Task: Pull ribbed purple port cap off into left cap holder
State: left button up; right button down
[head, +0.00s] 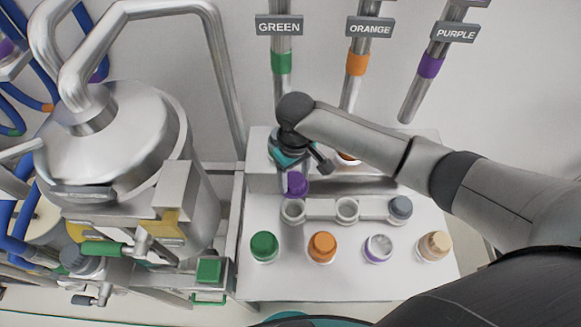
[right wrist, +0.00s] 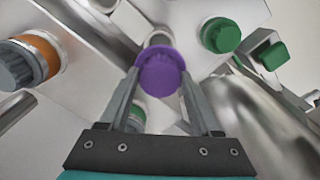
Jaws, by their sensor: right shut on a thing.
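The ribbed purple cap (head: 297,185) is between the fingers of my right gripper (head: 290,172), which is shut on it. It also shows in the right wrist view (right wrist: 160,72), gripped between both fingertips. In the head view the cap is just behind the left cap holder (head: 293,211), an empty round cup at the left end of the holder row. In the right wrist view a pale cylinder (right wrist: 157,38) shows just past the cap. I cannot tell whether the cap touches it. My left gripper is not in view.
The middle holder (head: 347,209) is empty; a grey cap (head: 401,207) is at the right one. In front are a green cap (head: 264,246), an orange cap (head: 322,247), an open purple-ringed port (head: 379,248) and a tan cap (head: 434,246). A steel vessel (head: 110,145) stands left.

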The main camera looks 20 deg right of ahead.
jog(key=shift+w+a+f, duration=0.1)
jog(key=shift+f, duration=0.15)
jog(key=shift+d+f, duration=0.2)
jog(key=shift+f, duration=0.7)
notch_tip(320, 180, down, 4)
jog(key=b, duration=0.3)
jog(key=shift+r, duration=0.15)
jog(key=shift+r+p, duration=0.55)
jog(key=shift+p, duration=0.15)
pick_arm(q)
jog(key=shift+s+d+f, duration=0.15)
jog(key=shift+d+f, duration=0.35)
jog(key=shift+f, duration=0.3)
pick_arm(e)
jog(key=shift+f, duration=0.2)
pick_arm(q)
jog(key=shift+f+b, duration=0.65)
jog(key=shift+b, duration=0.05)
pick_arm(e)
jog(key=shift+f, duration=1.5)
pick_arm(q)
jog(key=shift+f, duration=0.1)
pick_arm(e)
jog(key=shift+f, duration=0.15)
